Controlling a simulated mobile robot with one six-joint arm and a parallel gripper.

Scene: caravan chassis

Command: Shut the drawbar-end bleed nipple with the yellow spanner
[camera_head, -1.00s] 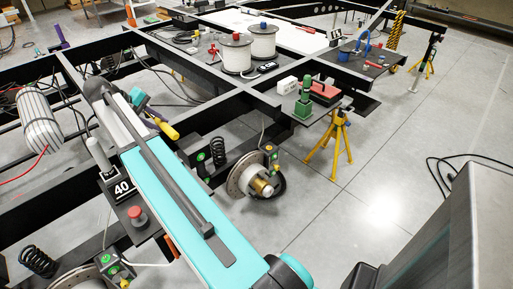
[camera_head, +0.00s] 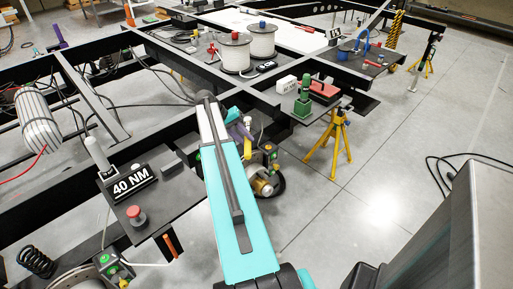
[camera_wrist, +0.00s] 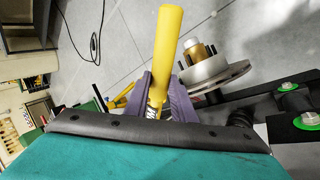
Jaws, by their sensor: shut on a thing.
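My gripper (camera_wrist: 160,97) has purple fingers and is shut on the yellow spanner (camera_wrist: 168,45), whose thick handle points up in the wrist view. In the head view the spanner (camera_head: 248,122) and my gripper (camera_head: 242,131) are at the far end of my arm, just above and left of the farther brake hub (camera_head: 263,186). That hub, with its brass-coloured centre, also shows right of the spanner in the wrist view (camera_wrist: 205,62). I cannot make out the bleed nipple itself.
A plate with a "40 NM" block (camera_head: 131,183) and a red button (camera_head: 136,215) lies left of my arm. A yellow stand (camera_head: 335,145) is right of the hub. A nearer brake assembly (camera_head: 112,266) is lower left.

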